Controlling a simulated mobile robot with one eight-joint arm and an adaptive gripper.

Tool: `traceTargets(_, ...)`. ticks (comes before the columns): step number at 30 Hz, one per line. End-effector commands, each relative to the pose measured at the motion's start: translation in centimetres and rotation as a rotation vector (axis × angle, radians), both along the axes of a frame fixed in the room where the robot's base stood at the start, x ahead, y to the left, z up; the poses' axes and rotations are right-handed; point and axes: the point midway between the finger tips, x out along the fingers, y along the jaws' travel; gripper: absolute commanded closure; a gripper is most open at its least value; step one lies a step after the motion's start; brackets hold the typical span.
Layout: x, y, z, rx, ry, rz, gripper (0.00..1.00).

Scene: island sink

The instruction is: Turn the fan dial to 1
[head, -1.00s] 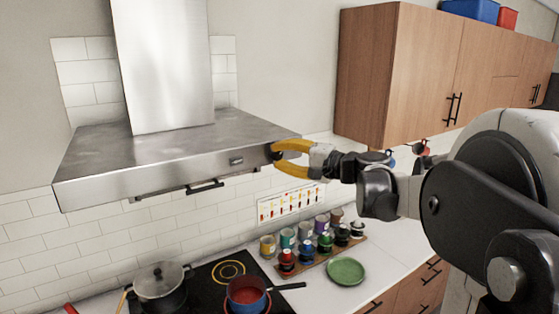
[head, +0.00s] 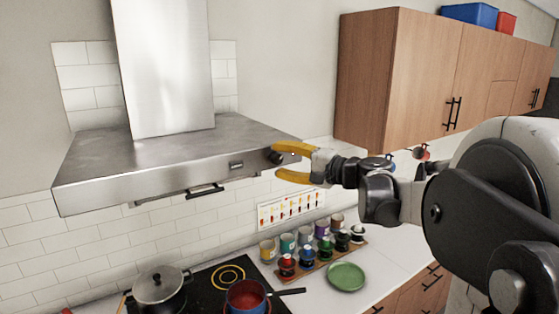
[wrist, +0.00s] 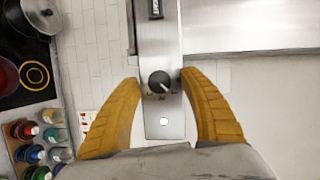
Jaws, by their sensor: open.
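The fan dial (head: 277,157) is a small dark knob on the front edge of the steel range hood (head: 165,170), near its right end. In the wrist view the dial (wrist: 159,82) shows with a pale pointer line and small marks beside it that are too small to read. My gripper (head: 276,163) has yellow fingers, open and empty. In the wrist view its fingertips (wrist: 158,78) stand on either side of the dial, and I see gaps between them and the knob. In the head view the fingers are just right of the dial.
A dark rectangular switch or display (head: 236,165) sits left of the dial. Wooden wall cabinets (head: 420,80) hang to the right. Below are a lidded pot (head: 158,288), a red-blue pan (head: 246,296), a spice rack (head: 320,258) and a green plate (head: 346,276).

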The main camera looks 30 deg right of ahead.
Motion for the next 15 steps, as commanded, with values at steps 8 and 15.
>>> traceTargets(8, -5.0, -2.2, 0.4, 0.001, 0.0, -0.006, 0.49)
traceTargets(15, -9.2, -3.9, 0.8, 0.001, 0.0, -0.005, 0.49)
